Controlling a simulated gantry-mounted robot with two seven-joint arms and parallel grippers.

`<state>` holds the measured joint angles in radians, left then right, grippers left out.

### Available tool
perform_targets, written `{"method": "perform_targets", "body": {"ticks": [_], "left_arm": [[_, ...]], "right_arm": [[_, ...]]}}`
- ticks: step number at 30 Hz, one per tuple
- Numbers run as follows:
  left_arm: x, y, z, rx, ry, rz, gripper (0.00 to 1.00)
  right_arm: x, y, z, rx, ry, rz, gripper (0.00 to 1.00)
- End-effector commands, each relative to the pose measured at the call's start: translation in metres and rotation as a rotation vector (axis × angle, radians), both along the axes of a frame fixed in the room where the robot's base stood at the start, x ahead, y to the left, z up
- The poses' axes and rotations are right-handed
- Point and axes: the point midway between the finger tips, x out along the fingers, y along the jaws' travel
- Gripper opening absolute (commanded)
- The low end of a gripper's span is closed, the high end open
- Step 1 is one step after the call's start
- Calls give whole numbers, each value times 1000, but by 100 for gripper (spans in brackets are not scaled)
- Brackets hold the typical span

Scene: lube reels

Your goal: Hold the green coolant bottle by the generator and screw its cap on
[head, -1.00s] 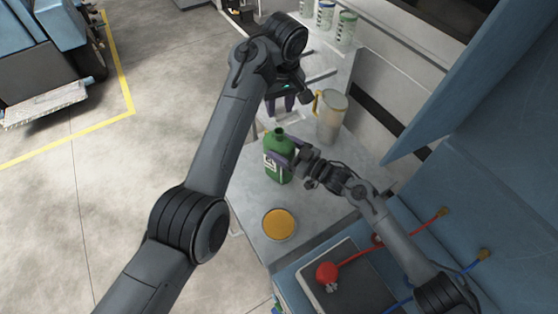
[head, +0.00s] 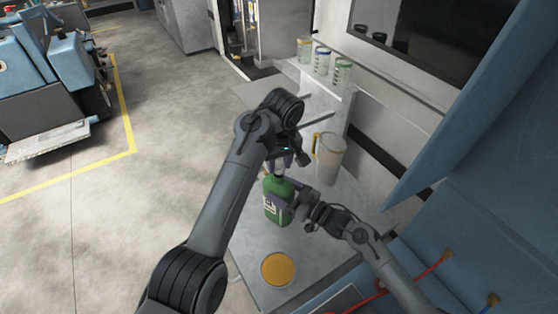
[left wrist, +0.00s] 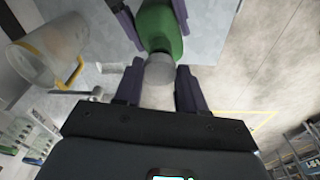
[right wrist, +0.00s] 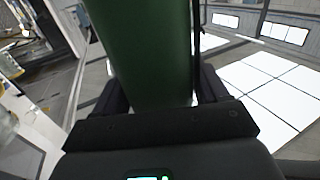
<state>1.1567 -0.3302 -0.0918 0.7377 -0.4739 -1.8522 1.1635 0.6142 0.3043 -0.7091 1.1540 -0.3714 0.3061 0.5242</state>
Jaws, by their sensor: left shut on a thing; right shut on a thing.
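The green coolant bottle (head: 275,203) stands upright on the grey bench. My right gripper (head: 283,203) is shut around its body from the right; in the right wrist view the bottle (right wrist: 150,50) fills the space between the fingers. My left gripper (head: 282,163) is directly above the bottle, fingers pointing down. In the left wrist view the pale grey cap (left wrist: 159,70) is between the left fingers, at the top of the bottle (left wrist: 160,28). The cap is lined up with the neck, but the thread is hidden, so I cannot tell how far it is seated.
A clear jug (head: 329,160) with a yellow handle stands close behind and right of the bottle. A round container with an orange-yellow top (head: 278,269) is in front. Several jars (head: 322,60) stand on the raised ledge. Blue panels flank the right side.

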Motion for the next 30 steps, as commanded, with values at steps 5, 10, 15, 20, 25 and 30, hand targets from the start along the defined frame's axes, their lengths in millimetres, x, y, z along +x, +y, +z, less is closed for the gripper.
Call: {"method": "perform_targets", "body": {"ticks": [5, 10, 15, 20, 25, 30], "left_arm": [[0, 0, 0, 0, 0, 0, 12], [0, 0, -5, 0, 0, 0, 12], [0, 0, -13, 1, 0, 1, 12], [0, 0, -18, 1, 0, 1, 12], [0, 0, -18, 0, 0, 1, 12], [0, 0, -18, 0, 0, 1, 12]], "right_arm": [[0, 0, 0, 0, 0, 0, 18], [0, 0, 0, 0, 0, 0, 18], [0, 0, 0, 0, 0, 0, 18], [0, 0, 0, 0, 0, 0, 18], [0, 0, 0, 0, 0, 0, 18], [0, 0, 0, 0, 0, 0, 18]]}}
